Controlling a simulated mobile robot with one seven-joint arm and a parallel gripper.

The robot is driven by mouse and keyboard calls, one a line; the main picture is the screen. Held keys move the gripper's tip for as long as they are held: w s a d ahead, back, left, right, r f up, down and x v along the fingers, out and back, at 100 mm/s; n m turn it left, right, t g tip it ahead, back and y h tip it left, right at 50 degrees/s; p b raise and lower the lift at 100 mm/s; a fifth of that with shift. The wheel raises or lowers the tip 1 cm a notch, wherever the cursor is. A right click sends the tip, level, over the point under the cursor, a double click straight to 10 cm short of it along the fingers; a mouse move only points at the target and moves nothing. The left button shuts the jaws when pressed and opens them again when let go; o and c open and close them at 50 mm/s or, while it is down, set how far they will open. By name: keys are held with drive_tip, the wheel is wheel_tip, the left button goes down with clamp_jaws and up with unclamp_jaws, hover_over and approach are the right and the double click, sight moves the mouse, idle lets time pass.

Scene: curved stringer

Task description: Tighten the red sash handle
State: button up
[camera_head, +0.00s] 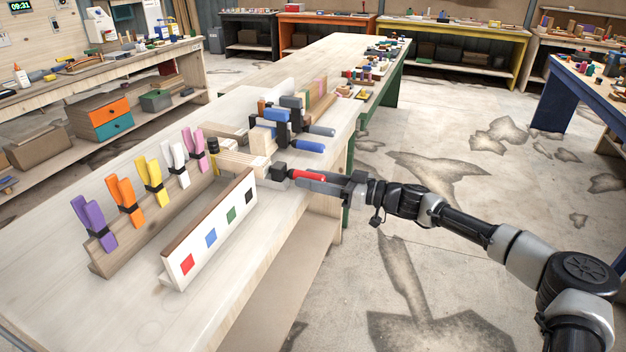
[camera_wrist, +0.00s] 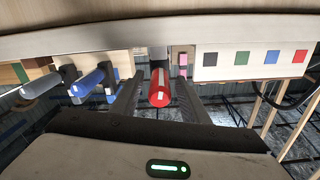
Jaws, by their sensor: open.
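The red sash handle (camera_head: 308,175) sticks out from a dark clamp block (camera_head: 279,170) at the bench's right edge. In the wrist view the red handle (camera_wrist: 160,88) lies between my two fingers. My gripper (camera_head: 318,182) is at the handle with its fingers on either side. In the wrist view my gripper (camera_wrist: 158,95) is open, with a gap between each finger and the handle. Part of the handle is hidden behind a finger in the head view.
Blue (camera_head: 308,144) and grey (camera_head: 320,131) handles stick out farther along the bench edge. A white board with coloured squares (camera_head: 212,225) stands nearer, before a wooden rack (camera_head: 140,235) of coloured spring clamps. The floor to the right is clear.

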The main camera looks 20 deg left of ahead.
clamp_jaws()
